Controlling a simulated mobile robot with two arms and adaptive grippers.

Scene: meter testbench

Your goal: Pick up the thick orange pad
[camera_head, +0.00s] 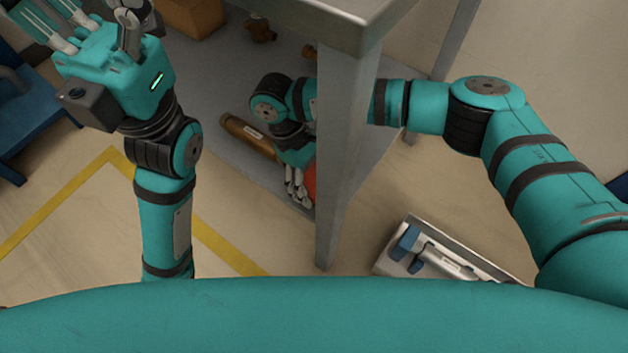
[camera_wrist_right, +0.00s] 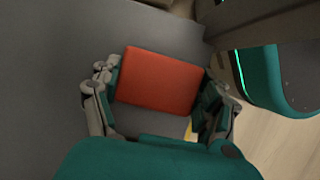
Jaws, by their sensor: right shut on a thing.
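The thick orange pad (camera_wrist_right: 158,80) lies between the fingers of my right gripper (camera_wrist_right: 162,88) in the right wrist view, with a finger on each side of it. The right gripper is shut on the pad. In the head view, the right gripper (camera_head: 298,188) is by the lower shelf under the table, and only a red-orange sliver of the pad (camera_head: 309,183) shows beside the table leg. Whether the pad touches the shelf, I cannot tell. My left gripper (camera_head: 95,30) is at the upper left, partly cut off by the frame, with no pad near it.
A metal table leg (camera_head: 340,170) stands in front of my right arm. The grey lower shelf (camera_head: 215,100) bears a brown cylinder (camera_head: 247,138), a brown box (camera_head: 190,15) and small brass parts (camera_head: 260,28). A tray with a tool (camera_head: 445,262) is on the floor at right.

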